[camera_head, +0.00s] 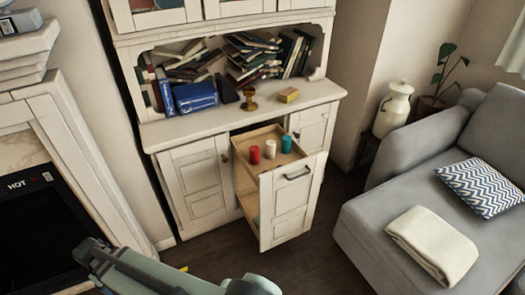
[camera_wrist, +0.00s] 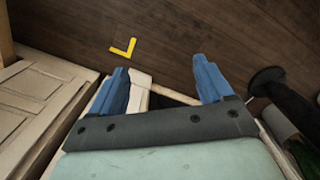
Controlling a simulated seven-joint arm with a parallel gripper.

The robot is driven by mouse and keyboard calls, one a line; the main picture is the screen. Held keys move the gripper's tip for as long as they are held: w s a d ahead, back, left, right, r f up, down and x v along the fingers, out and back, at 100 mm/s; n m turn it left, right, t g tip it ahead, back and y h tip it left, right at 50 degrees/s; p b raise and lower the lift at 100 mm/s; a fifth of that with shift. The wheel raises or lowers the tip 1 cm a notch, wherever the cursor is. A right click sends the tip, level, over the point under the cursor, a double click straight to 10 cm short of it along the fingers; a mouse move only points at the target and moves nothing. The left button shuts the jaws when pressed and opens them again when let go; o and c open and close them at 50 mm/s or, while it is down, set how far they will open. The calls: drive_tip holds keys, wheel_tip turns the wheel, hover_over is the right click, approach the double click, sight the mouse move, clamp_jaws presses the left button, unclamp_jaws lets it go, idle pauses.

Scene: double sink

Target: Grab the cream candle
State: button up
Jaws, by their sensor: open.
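The cream candle (camera_head: 270,149) stands upright in the top tray of a pulled-out cabinet drawer (camera_head: 292,184), between a red candle (camera_head: 254,155) and a teal candle (camera_head: 286,144). My gripper (camera_wrist: 163,80) shows in the wrist view with its two blue fingers spread wide and no candle between them. Dark floor and a pale furniture edge lie beyond the fingers. No candle shows in the wrist view. In the head view my arm is at the bottom left, well apart from the candles; I cannot make out the fingers there.
The white cabinet (camera_head: 197,181) has books, a brass goblet (camera_head: 249,100) and a small yellowish block (camera_head: 289,95) on its counter. A grey sofa (camera_head: 415,225) stands at right, a fireplace (camera_head: 40,220) at left. A yellow corner mark (camera_wrist: 124,50) is on the floor.

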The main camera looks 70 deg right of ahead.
drive_tip(key=w+d+r+m, duration=0.2)
drive_tip(key=d+r, duration=0.1)
drive_tip(key=d, duration=0.6)
drive_tip(key=w+d+r+m, duration=0.2)
drive_tip(key=d, duration=0.7)
drive_tip(key=w+d+r+m, duration=0.1)
drive_tip(key=d+r+m, duration=0.15)
drive_tip(key=d, duration=0.75)
drive_tip(key=s+d+r+m, duration=0.1)
drive_tip(key=s+d, duration=0.1)
drive_tip(key=d, duration=0.5)
drive_tip(key=s+d+r+m, duration=0.1)
drive_tip(key=s+d+r, duration=0.1)
drive_tip(key=d, duration=0.5)
wheel_tip(320, 180, up, 9)
drive_tip(key=m, duration=0.8)
hover_over(271, 148)
drive_tip(key=d, duration=0.2)
drive_tip(key=shift+w+d+r+t, duration=0.1)
drive_tip(key=shift+w+r+t, duration=0.1)
drive_tip(key=shift+w+t, duration=0.15)
wheel_tip(271, 148, down, 13)
drive_tip(key=shift+f, duration=0.1)
